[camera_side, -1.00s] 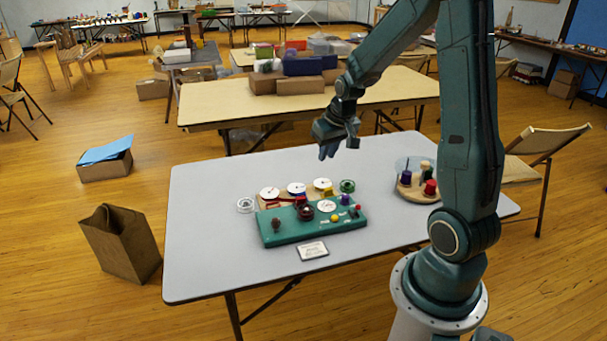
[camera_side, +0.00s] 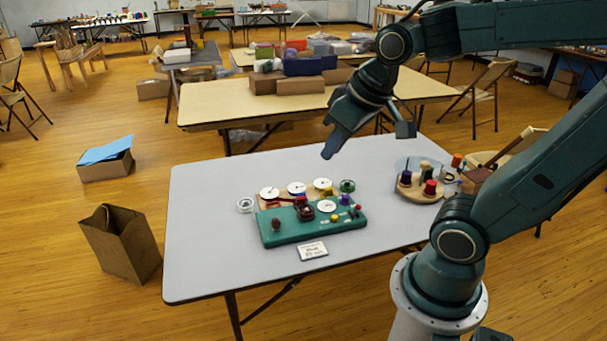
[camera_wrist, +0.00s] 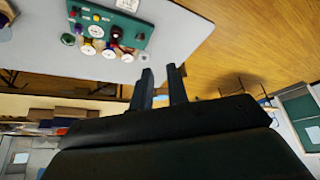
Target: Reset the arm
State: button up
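My gripper (camera_side: 335,145) hangs in the air above the back of the grey table (camera_side: 210,262), apart from everything on it. In the wrist view its two fingers (camera_wrist: 159,72) stand apart with nothing between them, so it is open and empty. The green board (camera_side: 285,232) lies on the table with small coloured pieces on it, among them a yellow one and a purple one. Several white-topped spools (camera_side: 297,188) stand in a row behind it. The green board also shows at the top of the wrist view (camera_wrist: 124,22).
A round wooden tray (camera_side: 415,194) with thread spools sits at the table's right. A small white card (camera_side: 312,251) lies in front of the board. A cream table (camera_side: 220,105) with boxes stands behind. A brown paper bag (camera_side: 122,248) is on the floor.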

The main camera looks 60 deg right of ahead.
jog(key=s+a+n, duration=0.1)
jog(key=s+a, duration=0.2)
jog(key=s, duration=0.2)
jog(key=shift+s+a+r+y, duration=0.2)
jog(key=shift+s+r+y, duration=0.15)
jog(key=shift+r+y, duration=0.1)
jog(key=shift+c, duration=0.3)
